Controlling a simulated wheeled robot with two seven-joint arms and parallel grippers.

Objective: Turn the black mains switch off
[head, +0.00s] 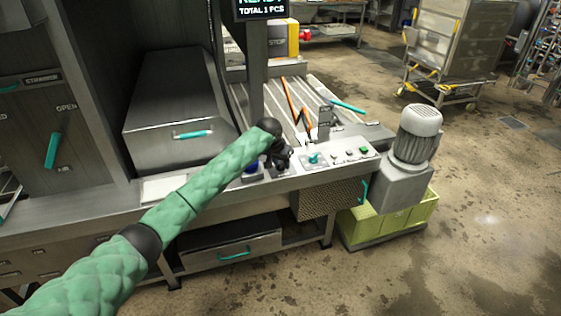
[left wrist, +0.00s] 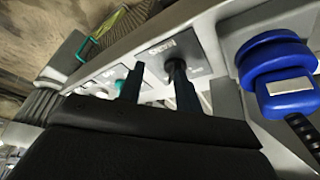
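The black mains switch (left wrist: 175,70) shows in the left wrist view as a black lever on a light plate with dark lettering (left wrist: 160,48). My left gripper (left wrist: 160,92) is open, its two dark fingers apart. The switch shows between the fingertips, closer to the right-hand finger; I cannot tell whether they touch. In the head view my left gripper (head: 283,160) is over the left part of the control panel, and the arm and gripper hide the switch there. My right gripper is in neither view.
A blue fitting (left wrist: 280,70) is close beside the switch plate. A teal knob (head: 314,157) and a green button (head: 364,150) are on the panel to the right. A grey motor (head: 418,135) stands past the panel's right end. A screen (head: 262,8) hangs above.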

